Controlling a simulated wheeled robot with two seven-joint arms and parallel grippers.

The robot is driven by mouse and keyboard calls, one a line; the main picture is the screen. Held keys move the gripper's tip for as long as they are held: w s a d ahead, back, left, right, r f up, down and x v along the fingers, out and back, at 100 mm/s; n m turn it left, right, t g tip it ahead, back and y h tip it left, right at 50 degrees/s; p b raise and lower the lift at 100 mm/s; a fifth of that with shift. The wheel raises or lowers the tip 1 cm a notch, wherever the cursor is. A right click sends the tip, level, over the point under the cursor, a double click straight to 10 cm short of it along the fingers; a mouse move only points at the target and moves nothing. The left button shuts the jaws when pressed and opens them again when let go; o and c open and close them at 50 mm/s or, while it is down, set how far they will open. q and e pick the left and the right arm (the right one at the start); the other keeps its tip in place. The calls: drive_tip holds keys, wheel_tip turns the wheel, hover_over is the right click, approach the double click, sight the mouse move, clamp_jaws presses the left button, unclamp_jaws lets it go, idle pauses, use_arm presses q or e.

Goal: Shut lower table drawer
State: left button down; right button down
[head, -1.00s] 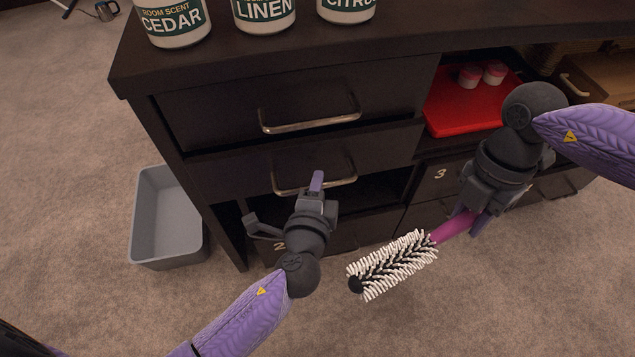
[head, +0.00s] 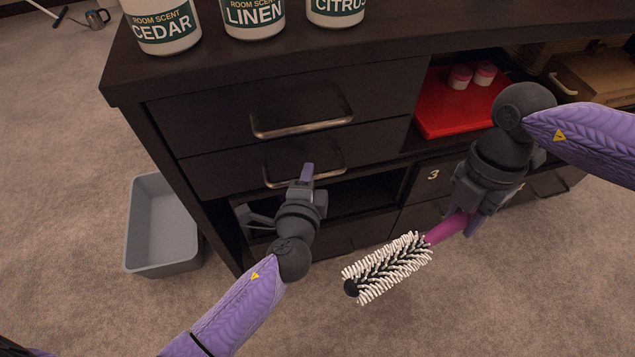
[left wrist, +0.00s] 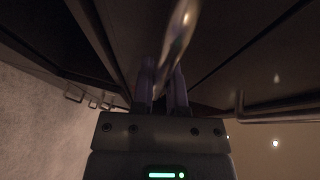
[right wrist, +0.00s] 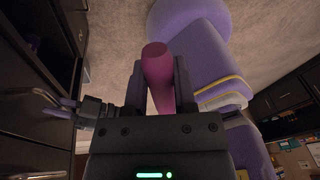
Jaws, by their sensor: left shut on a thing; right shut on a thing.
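The lower table drawer (head: 220,174) is the dark front under the upper drawer (head: 200,124) in the head view. Its front looks nearly flush with the upper drawer; I cannot tell if a small gap is left. My left gripper (head: 306,172) is at its metal handle (head: 335,174), shut on it. In the left wrist view the handle (left wrist: 178,45) passes between the fingers. My right gripper (head: 465,224) is shut on the pink handle of a round hairbrush (head: 390,266), held in front of the cabinet; the handle also shows in the right wrist view (right wrist: 158,75).
Scent jars (head: 255,18) stand on the cabinet top (head: 400,40). A red tray (head: 440,112) with small pink-lidded jars (head: 460,78) sits in the right compartment. A grey bin (head: 160,235) stands on the carpet at left. An open compartment (head: 365,195) lies below the lower drawer.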

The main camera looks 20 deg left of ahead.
use_arm(q)
drive_tip(key=shift+a, duration=0.1)
drive_tip(key=c, duration=0.7)
unclamp_jaws()
drive_tip(key=shift+w, duration=0.1)
use_arm(e)
drive_tip(key=shift+w+f, duration=0.1)
use_arm(q)
drive_tip(key=shift+o, duration=0.2)
use_arm(e)
drive_tip(key=p+v, duration=0.2)
drive_tip(key=v, duration=0.1)
drive_tip(key=shift+s+r+p, duration=0.3)
drive_tip(key=shift+s+r, duration=0.05)
use_arm(q)
drive_tip(key=v, duration=1.2)
